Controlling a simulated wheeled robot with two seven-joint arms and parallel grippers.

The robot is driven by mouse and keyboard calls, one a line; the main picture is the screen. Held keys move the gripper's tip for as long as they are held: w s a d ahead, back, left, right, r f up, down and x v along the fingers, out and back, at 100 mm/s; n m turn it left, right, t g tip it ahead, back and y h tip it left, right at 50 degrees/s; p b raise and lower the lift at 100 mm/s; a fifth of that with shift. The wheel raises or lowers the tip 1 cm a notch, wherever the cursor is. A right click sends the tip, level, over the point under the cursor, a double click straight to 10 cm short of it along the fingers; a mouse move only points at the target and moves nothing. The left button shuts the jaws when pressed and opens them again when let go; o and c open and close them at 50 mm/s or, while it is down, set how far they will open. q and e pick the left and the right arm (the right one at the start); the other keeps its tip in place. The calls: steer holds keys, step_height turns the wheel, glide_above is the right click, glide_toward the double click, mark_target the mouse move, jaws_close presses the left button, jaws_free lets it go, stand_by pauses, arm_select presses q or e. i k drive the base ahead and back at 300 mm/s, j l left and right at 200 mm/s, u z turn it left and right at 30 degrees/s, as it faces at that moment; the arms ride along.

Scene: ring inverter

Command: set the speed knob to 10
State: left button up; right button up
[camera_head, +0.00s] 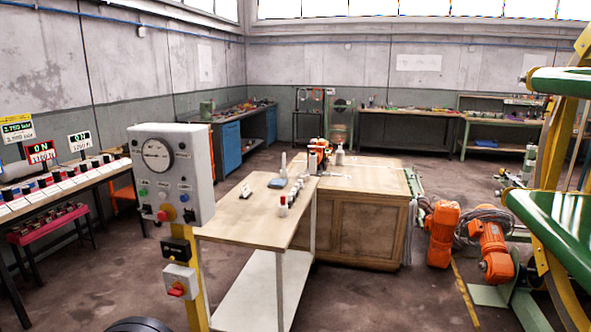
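A grey control box (172,180) stands on a yellow post (195,270) at the left of the head view. On its upper front is a large round dial (157,155) with a pale face and a dark rim, which looks like the speed knob. Its pointer and numbers are too small to read. Below it are several small buttons and switches, including a red knob (164,215). Neither of my grippers is in view.
A wooden-topped table (255,215) with small items stands right of the box. A wooden cabinet (355,230) adjoins it. A long bench (70,180) with displays lines the left. Orange robot parts (443,235) and green-yellow machinery (560,215) occupy the right. Open floor lies at front centre.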

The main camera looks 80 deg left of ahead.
mark_target(145, 211)
steer(key=u, duration=3.65)
steer(key=i+j+z, duration=0.15)
steer(key=z, duration=0.25)
steer(key=i+j+z, duration=0.1)
steer(key=j+z, duration=0.15)
steer(key=z, duration=0.15)
steer(key=i+j+z, duration=0.15)
steer(key=j, duration=0.35)
steer(key=i+j+z, duration=0.1)
steer(key=j, duration=0.45)
steer(key=i+j+z, duration=0.15)
steer(key=j, duration=0.4)
steer(key=j+z, duration=0.1)
steer(key=j, duration=0.45)
steer(key=i+j, duration=0.1)
steer(key=j, duration=0.95)
steer(key=i+j, duration=0.15)
steer(key=j, duration=0.95)
steer(key=i+z, duration=0.05)
steer(key=i, duration=0.05)
